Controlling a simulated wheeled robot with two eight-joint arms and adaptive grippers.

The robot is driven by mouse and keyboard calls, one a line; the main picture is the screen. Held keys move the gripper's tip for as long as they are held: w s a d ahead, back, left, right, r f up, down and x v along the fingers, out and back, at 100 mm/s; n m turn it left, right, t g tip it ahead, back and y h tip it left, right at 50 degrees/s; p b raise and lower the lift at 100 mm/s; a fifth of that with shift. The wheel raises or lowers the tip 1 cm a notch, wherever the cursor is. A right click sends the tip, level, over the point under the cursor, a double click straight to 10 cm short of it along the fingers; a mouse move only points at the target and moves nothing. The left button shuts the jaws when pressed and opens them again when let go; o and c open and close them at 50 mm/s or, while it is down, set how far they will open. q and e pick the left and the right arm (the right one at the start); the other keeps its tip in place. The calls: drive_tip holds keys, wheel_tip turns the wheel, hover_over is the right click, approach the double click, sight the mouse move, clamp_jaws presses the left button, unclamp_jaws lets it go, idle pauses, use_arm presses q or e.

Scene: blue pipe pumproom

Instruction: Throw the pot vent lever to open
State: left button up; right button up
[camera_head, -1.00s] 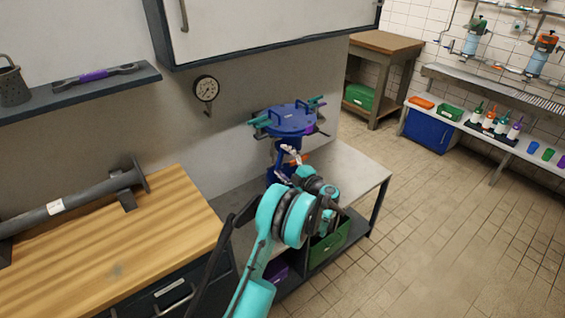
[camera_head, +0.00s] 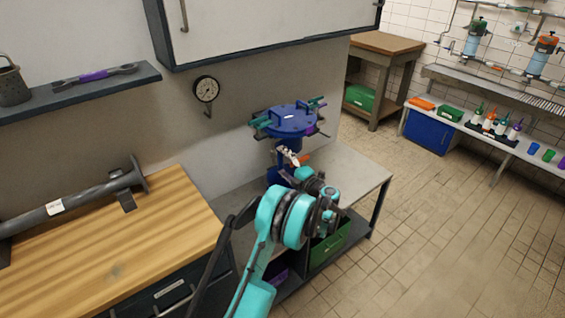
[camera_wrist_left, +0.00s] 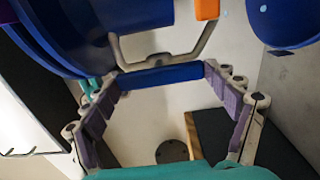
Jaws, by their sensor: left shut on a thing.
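The blue pot (camera_head: 292,121) with teal clamps on its lid stands on the grey bench, beyond my left arm. My left gripper (camera_head: 291,157) is in front of the pot's lower part, close to a small orange part (camera_head: 304,159). In the left wrist view my left gripper (camera_wrist_left: 161,76) has its purple-padded fingers shut on the two ends of a blue bar (camera_wrist_left: 160,77), which looks like the lever's grip. A grey metal bracket (camera_wrist_left: 160,58) lies just beyond it, with the orange part (camera_wrist_left: 207,9) above. The lever's pivot cannot be made out. My right gripper is out of view.
The grey bench (camera_head: 357,174) holds a green crate (camera_head: 330,240) on its lower shelf. A wooden worktop (camera_head: 120,240) with a grey pipe (camera_head: 75,203) is at left. A gauge (camera_head: 206,89) is on the wall. The tiled floor at right is clear.

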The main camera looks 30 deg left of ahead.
use_arm(q)
drive_tip(key=o, duration=1)
drive_tip(key=v, duration=1.2)
drive_tip(key=shift+f, duration=0.1)
